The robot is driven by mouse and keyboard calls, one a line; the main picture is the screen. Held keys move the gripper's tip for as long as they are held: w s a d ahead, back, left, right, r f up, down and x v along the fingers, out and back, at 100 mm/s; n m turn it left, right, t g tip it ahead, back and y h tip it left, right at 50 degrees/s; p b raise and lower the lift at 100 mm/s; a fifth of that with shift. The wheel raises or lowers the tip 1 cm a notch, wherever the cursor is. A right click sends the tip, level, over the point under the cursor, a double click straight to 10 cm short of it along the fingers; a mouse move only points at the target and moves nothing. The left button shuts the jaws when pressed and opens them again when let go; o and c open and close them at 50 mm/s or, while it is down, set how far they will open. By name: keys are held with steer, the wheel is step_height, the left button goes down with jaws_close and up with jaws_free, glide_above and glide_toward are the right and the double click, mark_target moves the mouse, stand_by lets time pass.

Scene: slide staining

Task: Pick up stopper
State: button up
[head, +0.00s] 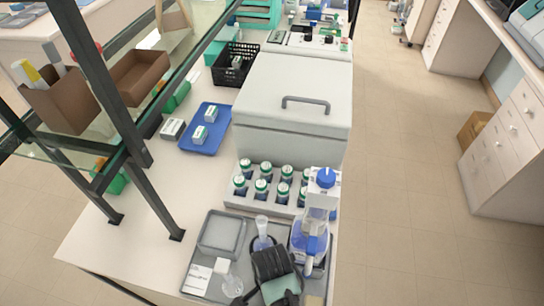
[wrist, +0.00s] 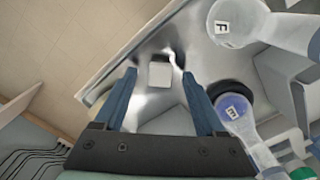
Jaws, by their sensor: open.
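In the wrist view, a small pale, squarish piece (wrist: 160,74), which looks like the stopper, lies on a shiny grey metal surface. My gripper (wrist: 159,76) is open, with its two dark blue fingers on either side of this piece and a visible gap to each. How high the fingertips are above it I cannot tell. In the head view, my black gripper (head: 270,262) is over the front of the bench, and its fingertips are hard to make out. I cannot match the piece there with certainty.
A flask marked E (wrist: 235,108) with blue liquid stands close right of the fingers. A vessel marked F (wrist: 238,22) is at upper right.

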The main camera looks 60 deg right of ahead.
steer(key=shift+f, duration=0.2)
jaws_close()
stand_by(0.3)
steer(key=shift+r, duration=0.15)
